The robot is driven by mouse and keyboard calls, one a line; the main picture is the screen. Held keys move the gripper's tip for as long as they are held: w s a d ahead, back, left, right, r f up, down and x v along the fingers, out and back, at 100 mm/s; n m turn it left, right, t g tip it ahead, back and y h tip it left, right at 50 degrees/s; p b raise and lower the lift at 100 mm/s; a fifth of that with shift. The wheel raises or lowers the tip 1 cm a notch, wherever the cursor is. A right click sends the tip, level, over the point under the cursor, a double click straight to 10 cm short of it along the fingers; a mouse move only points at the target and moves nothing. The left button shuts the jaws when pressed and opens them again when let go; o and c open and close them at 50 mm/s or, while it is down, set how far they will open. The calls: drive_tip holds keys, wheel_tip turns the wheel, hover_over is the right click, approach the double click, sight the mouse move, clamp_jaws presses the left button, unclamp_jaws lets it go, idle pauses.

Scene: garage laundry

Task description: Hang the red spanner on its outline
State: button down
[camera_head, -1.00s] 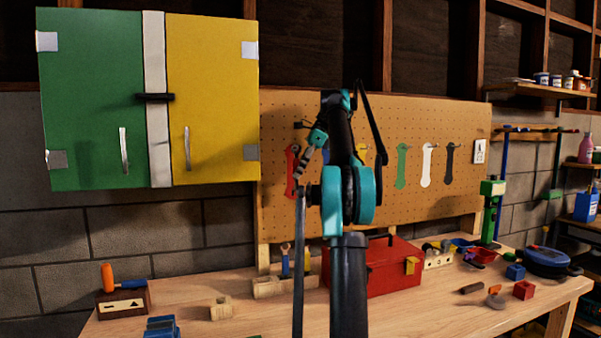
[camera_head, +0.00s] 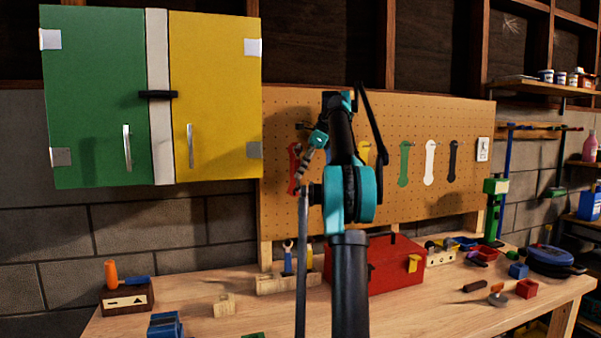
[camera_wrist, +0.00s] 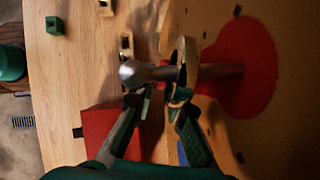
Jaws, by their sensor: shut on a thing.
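The red outline (camera_head: 294,165) is at the left of the pegboard, partly covered by my arm; in the wrist view its red patch (camera_wrist: 245,50) is close at the right. A metal peg with a round knob (camera_wrist: 135,73) sticks out from it. My gripper (camera_wrist: 162,98) is shut on the spanner, whose pale metal ring end (camera_wrist: 183,58) is at the peg. The ring appears to be around the peg shaft, between knob and board.
The pegboard (camera_head: 275,130) also carries yellow, green, white and dark outlines to the right. Below are the red toolbox (camera_head: 385,275) and a wooden block (camera_head: 270,285) holding a blue-handled spanner (camera_head: 288,258). The bench's front middle is mostly clear.

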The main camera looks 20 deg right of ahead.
drive_tip(key=c, duration=1.5)
unclamp_jaws()
drive_tip(key=shift+o, duration=0.2)
